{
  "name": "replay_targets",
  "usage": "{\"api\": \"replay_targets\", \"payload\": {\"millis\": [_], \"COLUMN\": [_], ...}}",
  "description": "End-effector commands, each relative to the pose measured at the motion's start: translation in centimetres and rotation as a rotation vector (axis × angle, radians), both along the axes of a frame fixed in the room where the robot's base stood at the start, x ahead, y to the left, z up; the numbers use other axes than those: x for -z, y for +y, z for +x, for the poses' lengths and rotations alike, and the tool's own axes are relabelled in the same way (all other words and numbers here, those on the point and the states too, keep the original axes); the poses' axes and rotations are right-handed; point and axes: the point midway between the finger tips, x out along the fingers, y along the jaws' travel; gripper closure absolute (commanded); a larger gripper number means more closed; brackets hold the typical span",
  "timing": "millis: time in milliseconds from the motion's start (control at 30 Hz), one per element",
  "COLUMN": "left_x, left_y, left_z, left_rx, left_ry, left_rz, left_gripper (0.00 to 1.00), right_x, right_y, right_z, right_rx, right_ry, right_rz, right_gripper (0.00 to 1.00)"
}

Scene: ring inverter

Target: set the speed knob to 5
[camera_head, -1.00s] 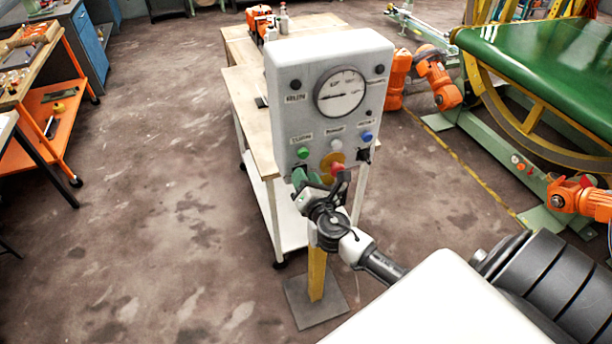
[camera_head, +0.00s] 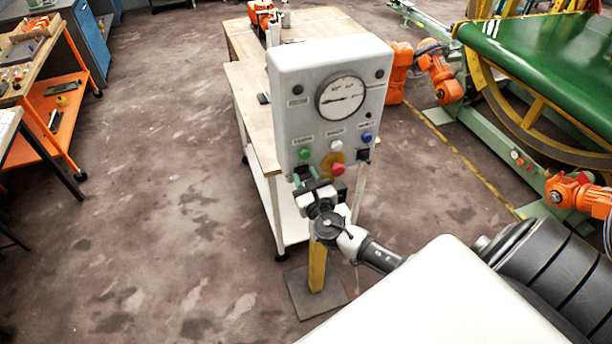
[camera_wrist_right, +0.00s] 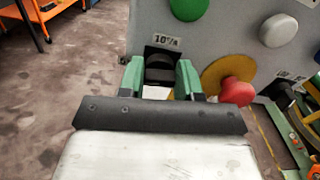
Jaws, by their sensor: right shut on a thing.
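The grey control box (camera_head: 312,104) stands on a yellow post, with a round dial gauge on its upper face. My right gripper (camera_head: 304,176) is at the lower left of the panel, below the green button. In the right wrist view, the two green fingers of my right gripper (camera_wrist_right: 160,76) are shut on a black knob (camera_wrist_right: 160,68), one on each side. A plate above the knob reads something like "10" with small letters; the knob's setting cannot be read. A second black knob (camera_head: 363,155) is at the lower right of the panel. My left gripper is not in view.
A red mushroom button on a yellow disc (camera_wrist_right: 236,88) is close to the right of my fingers. A green button (camera_wrist_right: 188,8) and white button (camera_wrist_right: 278,30) are above. A wooden-topped table (camera_head: 248,100) stands behind the box. Open floor lies left.

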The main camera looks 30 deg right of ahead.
Motion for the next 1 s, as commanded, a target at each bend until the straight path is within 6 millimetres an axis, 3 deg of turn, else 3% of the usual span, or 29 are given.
{"api": "replay_targets", "payload": {"millis": [633, 667, 800, 1000], "left_x": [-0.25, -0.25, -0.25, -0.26], "left_y": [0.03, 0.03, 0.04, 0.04], "left_z": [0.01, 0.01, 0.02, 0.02], "left_rx": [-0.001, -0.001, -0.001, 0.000], "left_ry": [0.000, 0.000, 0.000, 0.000], "left_rz": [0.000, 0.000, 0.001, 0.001], "left_gripper": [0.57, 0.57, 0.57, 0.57], "right_x": [0.23, 0.23, 0.17, 0.08], "right_y": [0.06, 0.06, 0.05, 0.04], "right_z": [-0.08, -0.09, -0.06, -0.03], "right_rx": [-0.001, -0.001, -0.001, -0.001], "right_ry": [0.016, 0.016, 0.015, 0.013], "right_rz": [-0.050, -0.050, -0.048, -0.047], "right_gripper": [0.90, 0.63, 0.41, 0.40]}}
